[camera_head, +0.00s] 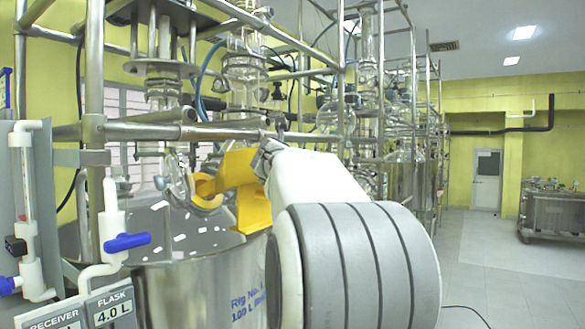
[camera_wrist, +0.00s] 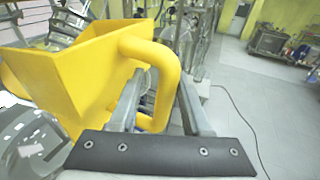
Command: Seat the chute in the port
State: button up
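The yellow chute (camera_head: 238,168) is in the air above the steel vessel in the head view. In the wrist view the chute (camera_wrist: 85,75) fills the left side, its open box mouth up and its looped handle toward me. My gripper (camera_wrist: 160,95) has its two fingers on either side of the handle and appears closed on it. In the head view my gripper (camera_head: 268,155) is partly hidden behind my white wrist.
The steel vessel (camera_head: 195,295) stands under the chute. A metal pipe frame (camera_head: 190,132) crosses just behind and above it. White piping with a blue valve handle (camera_head: 127,242) is at the left. Open floor (camera_head: 500,270) lies to the right.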

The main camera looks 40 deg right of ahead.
jog(key=shift+s+a, duration=0.1)
jog(key=shift+a, duration=0.05)
jog(key=f+b+v, duration=0.1)
jog(key=v, duration=0.8)
jog(key=shift+a+r, duration=0.15)
jog(key=shift+a, duration=0.05)
dwell(1.2)
jog(key=shift+s, duration=0.1)
jog(key=o, duration=0.6)
jog(key=shift+c, duration=0.2)
